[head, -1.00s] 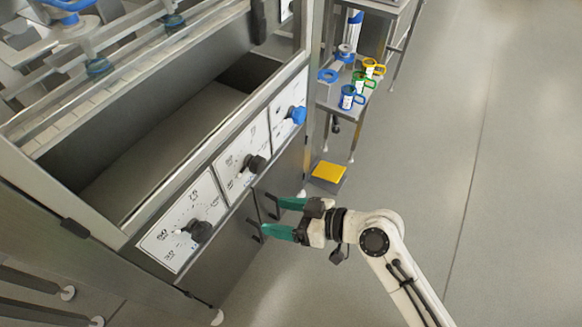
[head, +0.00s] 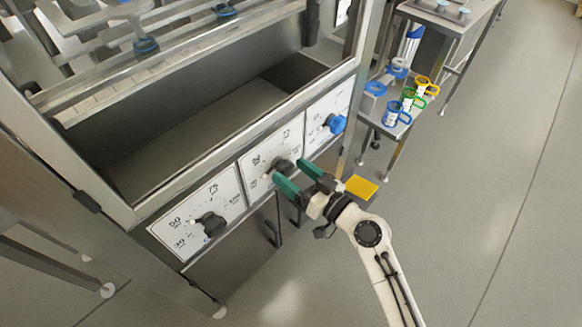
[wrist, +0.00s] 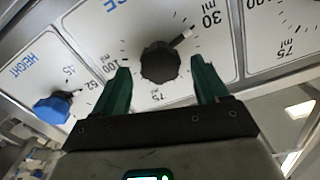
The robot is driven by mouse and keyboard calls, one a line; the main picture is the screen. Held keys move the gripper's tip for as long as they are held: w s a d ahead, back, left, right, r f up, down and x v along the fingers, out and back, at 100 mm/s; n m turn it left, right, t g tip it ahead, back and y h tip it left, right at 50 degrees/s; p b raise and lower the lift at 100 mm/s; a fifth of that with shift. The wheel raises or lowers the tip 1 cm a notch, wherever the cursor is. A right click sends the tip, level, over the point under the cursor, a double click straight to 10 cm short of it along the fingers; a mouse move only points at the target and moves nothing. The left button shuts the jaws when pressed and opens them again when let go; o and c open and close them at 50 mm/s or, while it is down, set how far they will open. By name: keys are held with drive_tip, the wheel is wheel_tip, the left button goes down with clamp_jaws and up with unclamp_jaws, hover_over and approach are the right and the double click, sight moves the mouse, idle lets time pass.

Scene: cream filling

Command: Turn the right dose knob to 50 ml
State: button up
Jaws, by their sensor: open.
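The right dose knob (head: 284,166) is the black knob on the middle white panel in the head view. In the wrist view the knob (wrist: 160,62) sits between my fingers, with its white pointer toward the 30 ml label (wrist: 209,16). The 100 ml and 75 labels also show; a 50 label is not visible there. My gripper (head: 288,169) faces the panel with its green fingers open, one on each side of the knob. In the wrist view my gripper (wrist: 161,66) shows gaps between both fingers and the knob.
The left dose knob (head: 211,224) is black, on the left panel. The blue height knob (head: 337,124) is on the right panel. A side table holds blue, green (head: 412,98) and yellow cups. A yellow block (head: 361,187) is low beside the machine. Open floor lies right.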

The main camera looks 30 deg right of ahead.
drive_tip(key=shift+w+a, duration=0.3)
drive_tip(key=shift+w, duration=0.35)
drive_tip(key=shift+c, duration=0.3)
drive_tip(key=c, duration=1)
drive_tip(key=shift+m, duration=0.4)
drive_tip(key=m, duration=0.5)
drive_tip(key=shift+d+m, duration=0.1)
drive_tip(key=shift+m, duration=0.2)
drive_tip(key=m, duration=0.2)
drive_tip(key=m+p, duration=0.1)
drive_tip(key=m, duration=0.2)
drive_tip(key=shift+d+f, duration=0.1)
drive_tip(key=shift+f, duration=0.1)
drive_tip(key=shift+m, duration=0.3)
